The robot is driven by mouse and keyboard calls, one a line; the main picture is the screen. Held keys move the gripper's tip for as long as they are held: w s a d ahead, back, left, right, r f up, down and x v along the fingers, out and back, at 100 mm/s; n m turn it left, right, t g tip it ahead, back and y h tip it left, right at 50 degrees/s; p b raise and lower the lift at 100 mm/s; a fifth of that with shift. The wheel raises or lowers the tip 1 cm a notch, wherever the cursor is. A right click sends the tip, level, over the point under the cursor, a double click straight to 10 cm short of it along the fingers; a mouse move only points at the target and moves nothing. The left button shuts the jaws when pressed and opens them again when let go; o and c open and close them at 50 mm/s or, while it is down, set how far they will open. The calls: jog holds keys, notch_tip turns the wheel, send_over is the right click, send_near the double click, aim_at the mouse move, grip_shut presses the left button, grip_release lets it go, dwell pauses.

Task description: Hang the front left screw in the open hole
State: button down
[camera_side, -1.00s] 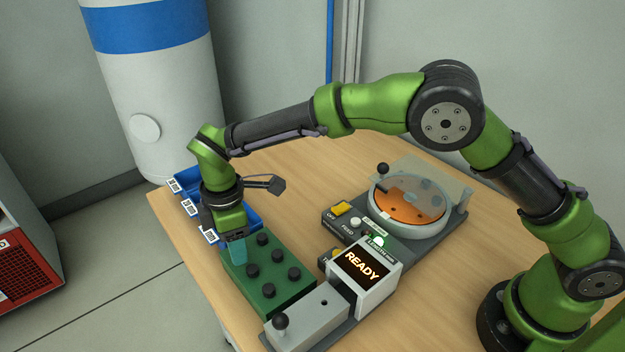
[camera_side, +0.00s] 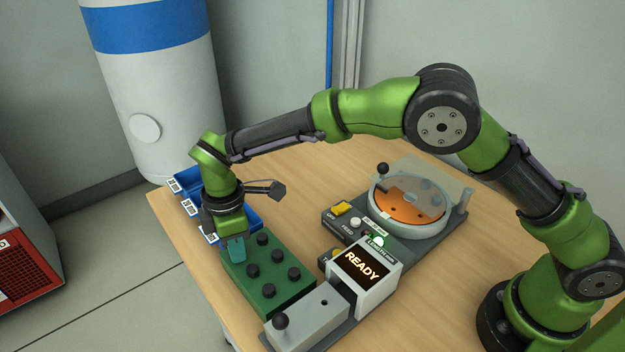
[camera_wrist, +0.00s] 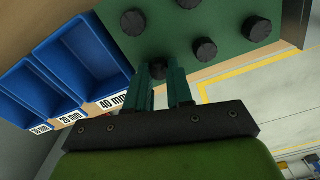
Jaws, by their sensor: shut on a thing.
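A green block (camera_side: 287,292) stands on the table in the side view with several black-headed screws in its top, such as one at the front (camera_side: 268,291). My gripper (camera_side: 237,255) is at the block's left corner, pointing down. In the wrist view its teal fingers (camera_wrist: 167,78) are shut on a black screw head (camera_wrist: 157,68) at the block's edge. The screw's shank is hidden. An orange disc (camera_side: 398,207) with small dark holes sits in a round grey feeder at the back right, partly under a clear cover; I cannot tell which hole is open.
Blue bins (camera_wrist: 88,55) with length labels stand beside the block, close to my gripper. A box with a READY display (camera_side: 363,270) and a grey fixture with a black knob (camera_side: 281,321) stand right of the block. The table's left edge is near.

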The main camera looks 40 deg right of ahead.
notch_tip(320, 180, up, 9)
jog(key=w+d+r+m, duration=0.1)
jog(key=d+r, duration=0.2)
jog(key=d, duration=0.6)
jog(key=w+d+r+m, duration=0.1)
jog(key=d+r+m, duration=0.15)
jog(key=d, duration=0.65)
jog(key=s+d+f+n, duration=0.1)
jog(key=s+d+f, duration=0.1)
jog(key=s+d, duration=0.85)
jog(key=shift+s+d+f+n, duration=0.4)
jog(key=shift+d+f, duration=0.15)
jog(key=shift+f, duration=1.35)
jog(key=shift+s+d+f+n, duration=0.4)
jog(key=shift+d+f, duration=0.2)
jog(key=shift+f, duration=1.3)
jog(key=shift+s+d+f+n, duration=0.3)
jog(key=shift+d+f+n, duration=0.2)
jog(key=shift+f, duration=1.4)
jog(key=shift+f, duration=0.2)
